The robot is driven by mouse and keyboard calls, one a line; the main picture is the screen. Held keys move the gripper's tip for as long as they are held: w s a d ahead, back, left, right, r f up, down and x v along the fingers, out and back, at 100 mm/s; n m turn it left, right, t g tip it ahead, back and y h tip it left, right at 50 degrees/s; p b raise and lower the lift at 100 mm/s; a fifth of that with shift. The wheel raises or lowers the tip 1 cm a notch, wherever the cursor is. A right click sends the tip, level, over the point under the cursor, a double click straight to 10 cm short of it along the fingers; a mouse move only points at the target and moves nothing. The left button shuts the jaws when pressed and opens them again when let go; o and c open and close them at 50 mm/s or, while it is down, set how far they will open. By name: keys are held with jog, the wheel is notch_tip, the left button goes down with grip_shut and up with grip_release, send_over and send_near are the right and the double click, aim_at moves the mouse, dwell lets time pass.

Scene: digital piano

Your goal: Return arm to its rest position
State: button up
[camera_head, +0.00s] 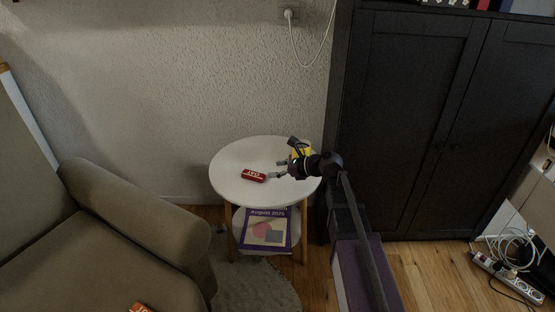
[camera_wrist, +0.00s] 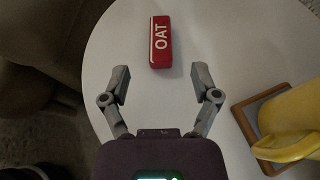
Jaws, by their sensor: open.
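My gripper (camera_head: 278,170) is open and empty, with its fingers spread over the white round table. In the wrist view its two fingertips (camera_wrist: 160,76) stand apart, with bare tabletop between them. A red box marked OAT (camera_wrist: 161,42) lies on the table just beyond the fingertips, apart from them. In the head view the red box (camera_head: 254,176) is left of the gripper. My arm reaches in from the lower right over the table's right side.
The white table (camera_head: 237,155) also holds a yellow mug (camera_wrist: 291,121) by a brown wooden-edged piece (camera_wrist: 241,118), right of my gripper. A calendar (camera_head: 266,230) is on the lower shelf. An armchair (camera_head: 130,215) stands left, a black cabinet (camera_head: 415,120) right.

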jog(key=shift+s+d+f+n+g, duration=0.2)
jog(key=shift+s+n+g, duration=0.1)
jog(key=shift+s+n, duration=0.3)
jog(key=s+d+f+n+g+h+p, duration=0.1)
jog(key=s+n+h, duration=0.1)
jog(key=s+n, duration=0.1)
jog(key=s+d+f+n+h+p, duration=0.1)
jog(key=s+d+n+h, duration=0.1)
jog(key=s+n, duration=0.1)
jog(key=s+d+f+n+g+h+p, duration=0.1)
jog(key=s+d+f+n, duration=0.1)
jog(key=s+n, duration=0.1)
jog(key=shift+s+d+n+g+h+p, duration=0.2)
jog(key=shift+n+g+h+p, duration=0.15)
jog(key=shift+n, duration=0.55)
jog(key=s+d+n+g+h+p, duration=0.2)
jog(key=s+d+n+h+p, duration=0.2)
jog(key=s+d+n+h, duration=0.5)
notch_tip(320, 180, up, 38)
jog(key=s+d+n+y+p, duration=0.1)
jog(key=y+p, duration=0.1)
jog(key=p, duration=3.5)
jog(key=shift+s+n, duration=0.2)
jog(key=shift+n, duration=0.2)
jog(key=shift+f, duration=0.1)
